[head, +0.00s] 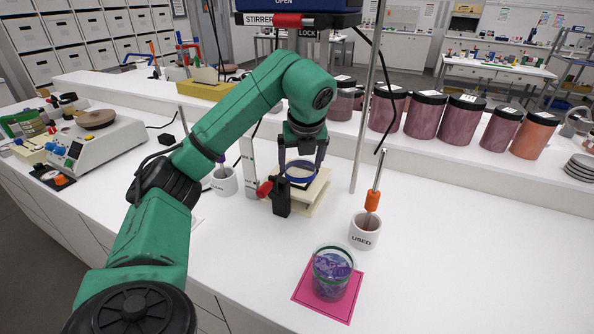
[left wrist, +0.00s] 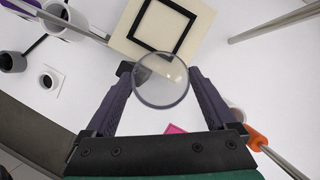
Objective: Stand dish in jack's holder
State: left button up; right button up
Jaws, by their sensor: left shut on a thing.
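My left gripper (head: 303,160) is shut on a round clear dish (head: 300,170) with a blue-looking rim. In the left wrist view the dish (left wrist: 162,92) sits between the two fingertips (left wrist: 160,74). The jack (head: 316,198) is a cream platform with a red knob and a black part on its near side. Its holder, a black square frame, lies on the jack's top and shows in the left wrist view (left wrist: 184,43). In the head view the dish is over the frame and partly hides it; I cannot tell whether they touch. My right gripper is not in view.
A stirrer (head: 298,20) hangs above on a metal rod (head: 366,120). A white cup marked USED (head: 364,236) holds an orange-handled tool. A glass beaker (head: 332,272) stands on a pink mat (head: 308,293). Another white cup (head: 224,184) is left of the jack.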

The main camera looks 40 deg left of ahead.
aim_at(297, 166)
pick_arm(q)
jog(key=w+a+f, duration=0.1)
jog(key=w+a, duration=0.1)
jog(key=w+a+p, duration=0.1)
jog(key=w+a, duration=0.1)
jog(key=w+a+f, duration=0.1)
jog(key=w+a, duration=0.1)
jog(key=shift+a+f, duration=0.35)
jog(key=shift+f+p, duration=0.4)
jog(key=shift+f, duration=1.95)
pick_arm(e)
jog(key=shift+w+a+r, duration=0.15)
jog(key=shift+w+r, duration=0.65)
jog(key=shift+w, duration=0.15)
pick_arm(q)
jog(key=o, duration=1.1)
jog(key=shift+f, duration=0.1)
jog(key=shift+w, duration=0.1)
jog(key=b+v, duration=0.1)
jog(key=v, duration=0.6)
jog(key=shift+d+r, duration=0.15)
jog(key=shift+r, duration=0.2)
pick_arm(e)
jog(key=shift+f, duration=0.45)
